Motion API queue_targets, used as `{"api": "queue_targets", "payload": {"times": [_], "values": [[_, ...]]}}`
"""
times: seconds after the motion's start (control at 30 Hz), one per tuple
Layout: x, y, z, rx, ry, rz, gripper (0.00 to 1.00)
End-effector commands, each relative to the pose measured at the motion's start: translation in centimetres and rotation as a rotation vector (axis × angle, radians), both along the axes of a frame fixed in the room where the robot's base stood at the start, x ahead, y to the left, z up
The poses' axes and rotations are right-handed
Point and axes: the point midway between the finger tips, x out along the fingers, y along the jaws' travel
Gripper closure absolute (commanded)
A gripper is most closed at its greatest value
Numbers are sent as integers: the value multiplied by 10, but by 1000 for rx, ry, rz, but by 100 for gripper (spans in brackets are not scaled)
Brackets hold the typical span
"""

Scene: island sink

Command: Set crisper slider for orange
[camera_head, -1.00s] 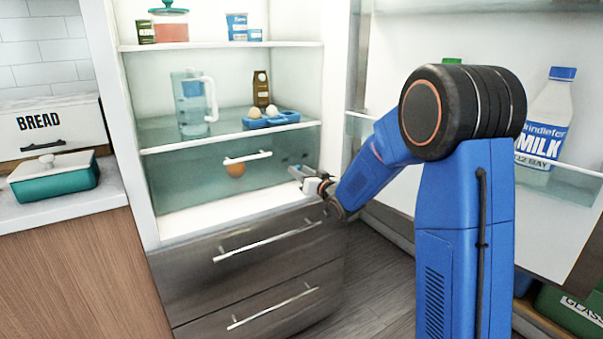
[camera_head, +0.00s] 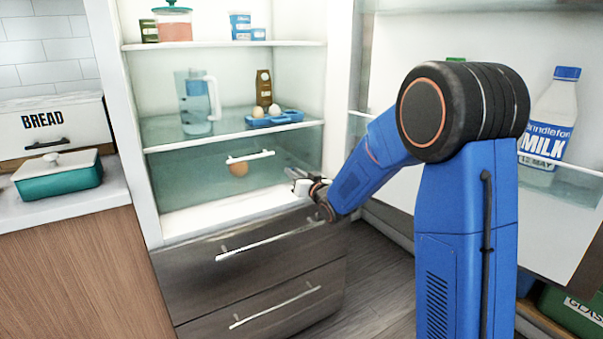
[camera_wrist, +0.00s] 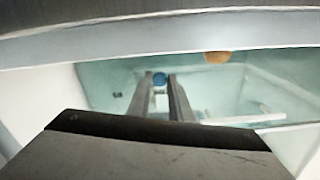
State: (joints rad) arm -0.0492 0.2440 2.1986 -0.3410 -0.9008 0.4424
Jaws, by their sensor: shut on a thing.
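The clear teal crisper drawer (camera_head: 190,183) is closed under the lower fridge shelf, with a white bar handle (camera_head: 250,156). An orange round fruit (camera_head: 238,169) shows through its front, and also in the wrist view (camera_wrist: 217,57). My gripper (camera_head: 290,174) is at the right end of the drawer front. In the wrist view its two fingers (camera_wrist: 164,92) reach to the drawer front and are shut on a small blue knob (camera_wrist: 160,78), apparently the crisper slider. Small dark marks lie on either side of the knob, too blurred to read.
A pitcher (camera_head: 197,103) and a blue egg tray (camera_head: 272,119) stand on the shelf above. The open fridge door with a milk bottle (camera_head: 550,115) is at the right. Two closed wooden drawers (camera_head: 245,275) are below.

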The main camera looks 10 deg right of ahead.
Motion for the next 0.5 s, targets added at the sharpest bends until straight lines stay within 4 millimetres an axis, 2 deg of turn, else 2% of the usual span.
{"api": "queue_targets", "payload": {"times": [0.3, 0.33, 0.4, 0.5], "values": [[-2, 4, 0, -1, 0, 1, 100], [-2, 5, 0, -1, 0, 1, 76], [-2, 5, 0, -1, 0, 1, 61], [-2, 4, 0, -1, -1, 1, 61]]}}
